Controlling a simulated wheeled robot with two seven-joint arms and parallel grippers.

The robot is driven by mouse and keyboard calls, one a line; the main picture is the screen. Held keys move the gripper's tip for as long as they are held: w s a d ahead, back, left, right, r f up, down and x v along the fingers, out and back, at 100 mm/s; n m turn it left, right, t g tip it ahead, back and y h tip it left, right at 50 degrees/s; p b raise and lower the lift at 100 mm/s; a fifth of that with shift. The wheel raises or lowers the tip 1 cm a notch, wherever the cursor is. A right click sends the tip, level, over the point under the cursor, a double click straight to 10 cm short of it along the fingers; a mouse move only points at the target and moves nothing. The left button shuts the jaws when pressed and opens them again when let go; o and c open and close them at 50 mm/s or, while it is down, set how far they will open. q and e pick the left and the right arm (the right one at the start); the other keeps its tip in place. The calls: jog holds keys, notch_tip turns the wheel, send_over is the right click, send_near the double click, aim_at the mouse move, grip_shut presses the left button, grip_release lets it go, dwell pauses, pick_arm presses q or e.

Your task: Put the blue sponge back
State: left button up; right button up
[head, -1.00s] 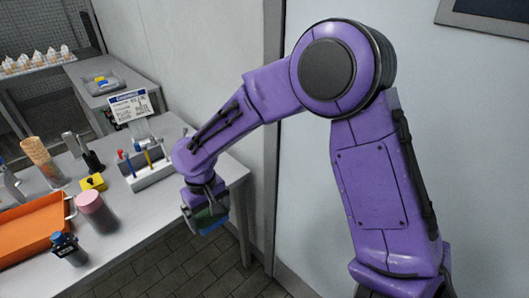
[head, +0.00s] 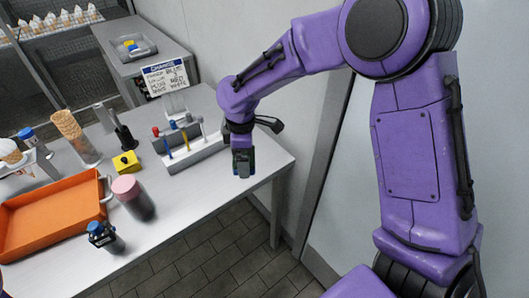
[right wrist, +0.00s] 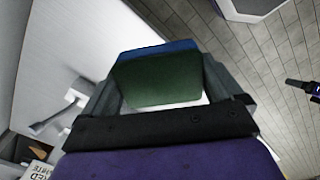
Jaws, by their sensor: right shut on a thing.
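The blue sponge (right wrist: 160,76), with a blue strip along its far edge and a dark green face, sits between the two grey fingers of my right gripper (right wrist: 163,62) in the right wrist view. The fingers are shut on its sides. In the head view my right gripper (head: 243,170) points down at the right end of the steel table (head: 190,215), just right of the tool rack. The sponge shows there only as a small dark shape, mostly hidden by the fingers. I cannot tell its exact height above the table. My left gripper is not in view.
A grey rack (head: 190,150) with coloured-handled tools stands close left of the gripper, before a sign (head: 166,77). A tray (head: 130,48) with blue and yellow items lies on the back counter.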

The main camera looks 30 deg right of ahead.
jog(key=n, duration=0.2)
jog(key=w+d+n, duration=0.1)
jog(key=n, duration=0.1)
jog(key=w+n, duration=0.1)
jog(key=n, duration=0.1)
jog(key=shift+d+r, duration=0.2)
jog(key=shift+d, duration=0.15)
jog(key=shift+w+d+f+n, duration=0.15)
jog(key=shift+w+n, duration=0.15)
jog(key=shift+n, duration=0.2)
jog(key=w+d+f+p, duration=0.3)
jog(key=w+d, duration=0.1)
jog(key=d, duration=0.3)
jog(key=p, duration=0.1)
send_over(264, 153)
notch_tip(264, 153, down, 7)
jog(key=shift+s+r, duration=0.15)
jog(key=shift+r, duration=0.05)
notch_tip(264, 153, down, 3)
jog(key=shift+r, duration=0.2)
jog(key=shift+f, duration=0.25)
jog(key=o, duration=0.6)
jog(key=shift+f, duration=0.1)
